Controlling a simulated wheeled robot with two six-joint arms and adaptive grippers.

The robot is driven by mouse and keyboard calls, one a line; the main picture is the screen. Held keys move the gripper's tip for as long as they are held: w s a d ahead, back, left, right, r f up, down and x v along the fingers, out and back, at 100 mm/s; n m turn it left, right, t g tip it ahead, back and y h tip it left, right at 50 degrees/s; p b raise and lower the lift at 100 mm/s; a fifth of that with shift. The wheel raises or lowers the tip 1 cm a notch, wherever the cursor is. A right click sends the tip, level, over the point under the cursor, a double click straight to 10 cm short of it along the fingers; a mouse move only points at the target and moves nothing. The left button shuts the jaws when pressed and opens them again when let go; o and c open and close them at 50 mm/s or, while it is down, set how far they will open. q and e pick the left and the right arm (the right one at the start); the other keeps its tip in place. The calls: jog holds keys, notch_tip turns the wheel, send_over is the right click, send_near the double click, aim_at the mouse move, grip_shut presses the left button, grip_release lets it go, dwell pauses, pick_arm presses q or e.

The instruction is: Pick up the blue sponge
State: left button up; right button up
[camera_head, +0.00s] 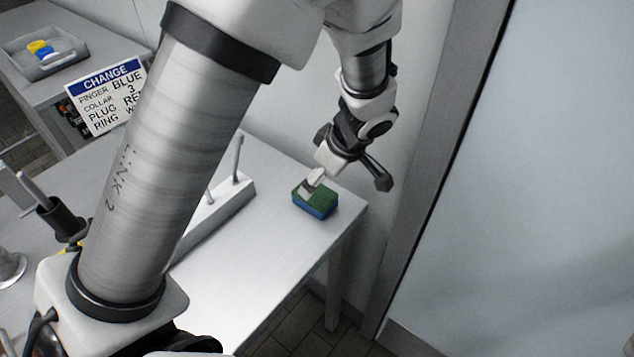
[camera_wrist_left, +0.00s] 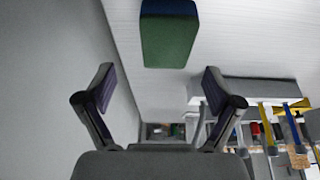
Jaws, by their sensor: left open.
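The blue sponge (camera_head: 315,203), blue below with a green top layer, lies on the table near its far right corner in the head view. In the left wrist view the sponge (camera_wrist_left: 169,38) shows at the top middle, beyond the spread fingers of my left gripper (camera_wrist_left: 158,84). Nothing is between these fingers. My right gripper is in neither view.
The table (camera_head: 242,290) has clear room in front of the sponge. A pale block with upright pegs (camera_head: 226,200) stands left of it, partly behind my arm. A wall and grey panel (camera_head: 520,190) are close on the right. A sign (camera_head: 107,96) and a grey tray (camera_head: 45,62) are further back left.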

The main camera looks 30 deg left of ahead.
aim_at(315, 198)
pick_arm(q)
jog(key=shift+s+f, duration=0.35)
jog(key=x, duration=0.5)
jog(key=shift+w+a+f+b, duration=0.1)
jog(key=shift+a+f+b, duration=0.05)
jog(key=shift+a+b, duration=0.2)
jog(key=shift+d, duration=0.2)
jog(key=c, duration=0.8)
